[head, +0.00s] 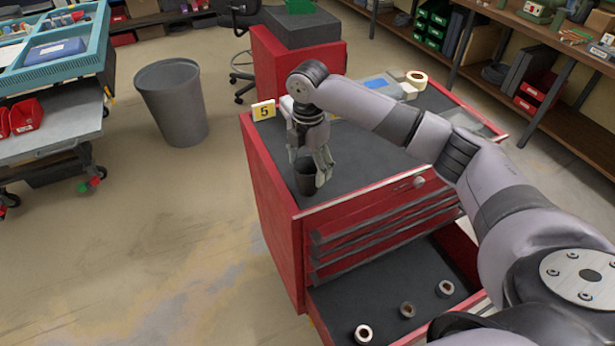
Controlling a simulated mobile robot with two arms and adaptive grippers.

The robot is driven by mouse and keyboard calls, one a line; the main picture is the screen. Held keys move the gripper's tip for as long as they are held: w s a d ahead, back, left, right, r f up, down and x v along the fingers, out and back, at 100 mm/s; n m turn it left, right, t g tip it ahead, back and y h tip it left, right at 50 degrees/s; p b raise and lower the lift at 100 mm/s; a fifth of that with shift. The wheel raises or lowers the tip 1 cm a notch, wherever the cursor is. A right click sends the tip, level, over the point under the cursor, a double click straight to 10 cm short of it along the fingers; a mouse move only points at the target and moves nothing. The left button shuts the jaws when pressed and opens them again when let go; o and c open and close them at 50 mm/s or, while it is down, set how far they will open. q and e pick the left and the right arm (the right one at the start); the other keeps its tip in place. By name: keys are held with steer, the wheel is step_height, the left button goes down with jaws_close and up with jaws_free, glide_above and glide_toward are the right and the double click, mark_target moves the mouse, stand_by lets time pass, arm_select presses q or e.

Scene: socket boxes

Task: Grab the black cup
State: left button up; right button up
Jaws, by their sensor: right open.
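The black cup (305,178) stands upright on the dark top of the red tool cabinet (258,172), near its front left corner. My right gripper (311,166) points down at the cup, with its fingers at the cup's rim. One finger shows on the right side of the cup. The jaws are open; I cannot tell whether they touch the cup. The far side of the cup is hidden. My left gripper is not in view.
A yellow sign marked 5 (263,110) and a tape roll (416,79) are on the cabinet top. The lower drawer (385,300) is open with 3 ring-shaped parts inside. A grey bin (172,100) stands left on open floor.

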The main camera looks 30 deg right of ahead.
steer(key=shift+f+p, duration=0.65)
steer(key=shift+f, duration=1.75)
steer(key=c, duration=1.2)
